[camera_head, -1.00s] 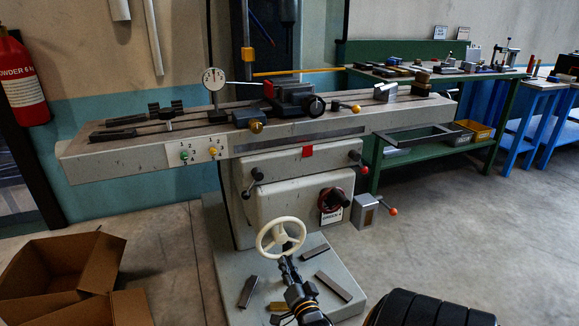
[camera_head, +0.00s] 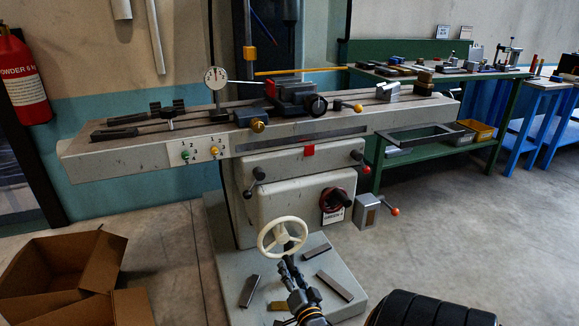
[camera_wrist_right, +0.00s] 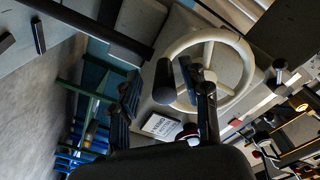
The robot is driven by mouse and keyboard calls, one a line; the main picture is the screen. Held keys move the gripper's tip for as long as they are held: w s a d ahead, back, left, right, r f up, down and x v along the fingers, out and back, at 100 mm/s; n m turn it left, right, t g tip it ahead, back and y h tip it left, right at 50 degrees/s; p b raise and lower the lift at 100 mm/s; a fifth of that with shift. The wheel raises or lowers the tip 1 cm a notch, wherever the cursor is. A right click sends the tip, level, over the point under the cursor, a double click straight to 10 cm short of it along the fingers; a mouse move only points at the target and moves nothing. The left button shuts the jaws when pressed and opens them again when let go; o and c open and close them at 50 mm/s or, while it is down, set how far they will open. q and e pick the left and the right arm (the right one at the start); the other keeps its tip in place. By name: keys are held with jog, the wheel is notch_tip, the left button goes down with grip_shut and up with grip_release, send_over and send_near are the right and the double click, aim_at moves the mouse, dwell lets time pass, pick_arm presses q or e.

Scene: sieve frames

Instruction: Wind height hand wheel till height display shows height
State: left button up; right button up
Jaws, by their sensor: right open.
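The white three-spoked hand wheel (camera_head: 282,237) stands at the front of the grey machine, above its base plate. In the wrist view, the wheel's rim (camera_wrist_right: 248,62) fills the upper middle. A dark cylindrical handle (camera_wrist_right: 163,82) shows at the wheel's left side. My right gripper (camera_head: 286,264) is just below the wheel, open, fingers pointing up toward it. In the wrist view, the fingers of my right gripper (camera_wrist_right: 165,92) stand apart on either side of the handle, and I see no grip on it. I cannot make out a height display reading. My left gripper is out of view.
Loose grey bars (camera_head: 334,286) lie on the machine's base plate. A cardboard box (camera_head: 60,270) stands at lower left. A red-knobbed switch (camera_head: 334,200) and a small lever box (camera_head: 371,211) are right of the wheel. A green bench (camera_head: 440,160) stands behind; floor between is clear.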

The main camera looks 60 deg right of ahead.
jog(key=v, duration=1)
jog(key=shift+s+a, duration=0.2)
jog(key=shift+s, duration=0.05)
